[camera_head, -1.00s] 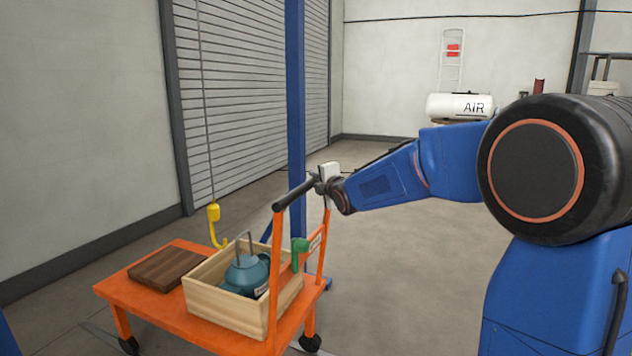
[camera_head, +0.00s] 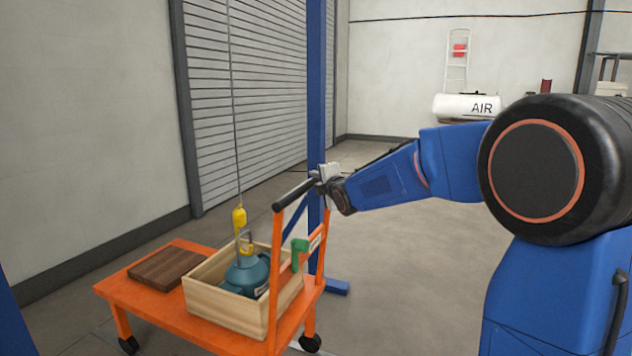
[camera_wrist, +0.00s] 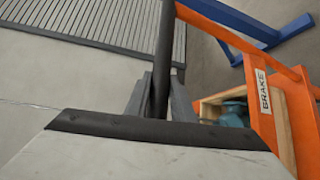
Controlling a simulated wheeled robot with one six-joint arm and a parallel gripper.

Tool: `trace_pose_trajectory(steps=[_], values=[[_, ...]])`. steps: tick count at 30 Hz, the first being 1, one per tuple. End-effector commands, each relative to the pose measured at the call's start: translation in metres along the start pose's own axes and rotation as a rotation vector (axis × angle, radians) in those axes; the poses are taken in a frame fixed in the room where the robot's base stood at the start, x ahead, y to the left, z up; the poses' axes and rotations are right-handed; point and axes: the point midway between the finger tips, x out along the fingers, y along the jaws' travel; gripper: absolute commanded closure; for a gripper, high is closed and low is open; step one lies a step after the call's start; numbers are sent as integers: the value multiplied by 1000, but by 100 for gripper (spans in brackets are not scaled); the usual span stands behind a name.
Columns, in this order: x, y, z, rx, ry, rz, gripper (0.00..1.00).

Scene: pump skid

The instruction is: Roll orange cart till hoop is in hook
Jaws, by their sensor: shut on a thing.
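The orange cart (camera_head: 150,303) stands on the floor, its black push handle (camera_head: 293,194) raised on orange posts. My gripper (camera_head: 322,180) is shut on this handle; the wrist view shows the fingers (camera_wrist: 160,98) around the black bar (camera_wrist: 165,45). A wooden crate (camera_head: 225,304) on the cart holds a teal pump part (camera_head: 246,276) with a grey hoop (camera_head: 238,240) on top. The yellow hook (camera_head: 248,247) hangs from a cable and overlaps the hoop in the head view. I cannot tell whether it passes through the hoop.
A green brake lever (camera_head: 298,250) sits on the cart's post, near a BRAKE label (camera_wrist: 264,92). A brown block (camera_head: 166,269) lies on the deck. A blue column (camera_head: 316,120) with a floor foot (camera_head: 336,287) stands behind the handle. Floor to the right is open.

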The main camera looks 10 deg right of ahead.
Motion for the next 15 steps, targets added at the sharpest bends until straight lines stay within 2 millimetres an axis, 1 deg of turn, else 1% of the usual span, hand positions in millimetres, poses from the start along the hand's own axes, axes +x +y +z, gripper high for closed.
trace_pose_trajectory(steps=[6,7,9,15], values=[[0,-2,1,1,-2,-3,100],[0,-2,1,1,-2,-3,73],[0,-2,1,1,-1,-3,60],[0,-1,1,1,-1,-2,60]])
